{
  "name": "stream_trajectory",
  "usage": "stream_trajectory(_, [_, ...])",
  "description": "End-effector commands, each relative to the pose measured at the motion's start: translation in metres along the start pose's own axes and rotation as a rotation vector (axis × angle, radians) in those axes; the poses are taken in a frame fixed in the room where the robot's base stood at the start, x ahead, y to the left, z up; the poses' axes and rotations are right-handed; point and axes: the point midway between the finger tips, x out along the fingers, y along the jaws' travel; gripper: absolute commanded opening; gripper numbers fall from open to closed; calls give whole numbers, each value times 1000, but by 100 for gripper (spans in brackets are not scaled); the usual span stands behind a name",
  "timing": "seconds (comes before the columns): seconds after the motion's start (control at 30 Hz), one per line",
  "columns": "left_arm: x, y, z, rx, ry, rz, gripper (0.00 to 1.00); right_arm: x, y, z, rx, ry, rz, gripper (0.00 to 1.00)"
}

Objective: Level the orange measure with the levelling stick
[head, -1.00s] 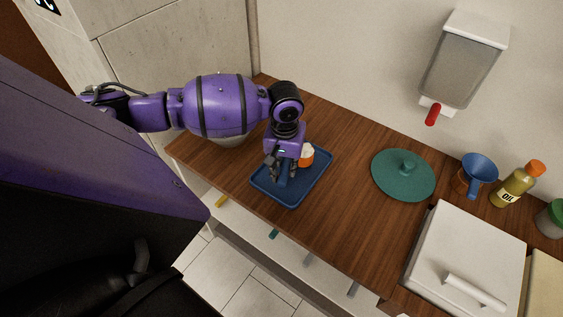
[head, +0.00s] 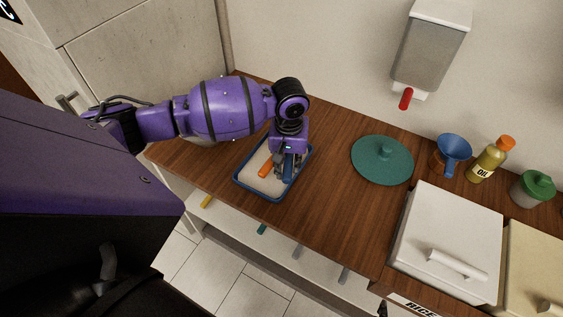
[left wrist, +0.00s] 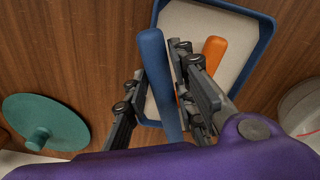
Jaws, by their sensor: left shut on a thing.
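The blue levelling stick (head: 287,174) is held between the fingers of my left gripper (head: 283,163), over the tray. In the left wrist view the stick (left wrist: 154,62) runs lengthwise between the two fingers of the gripper (left wrist: 159,66). The orange measure (head: 265,166) shows as an orange bar beside the stick; in the left wrist view its orange handle (left wrist: 214,49) lies just right of the fingers. Its cup is hidden behind the gripper, so I cannot see how full it is. The blue-rimmed tray (head: 243,184) has a pale layer over its floor. My right gripper is not in view.
A teal lid (head: 382,161), a blue funnel (head: 452,150), an oil bottle (head: 487,161) and a green-topped jar (head: 534,188) stand along the back right. A white bin (head: 447,238) stands at the front right. A dispenser (head: 431,48) hangs on the wall. Wood between tray and lid is clear.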

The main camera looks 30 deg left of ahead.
Motion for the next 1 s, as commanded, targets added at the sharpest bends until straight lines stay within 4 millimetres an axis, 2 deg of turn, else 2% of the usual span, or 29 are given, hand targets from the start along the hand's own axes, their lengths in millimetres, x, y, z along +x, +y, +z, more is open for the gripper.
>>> stream_trajectory(0.47, [0, 30, 0, 1, 0, 1, 0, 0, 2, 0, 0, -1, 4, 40])
stream_trajectory(1.0, [-33, 30, -2, 0, 1, 1, 0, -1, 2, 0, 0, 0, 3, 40])
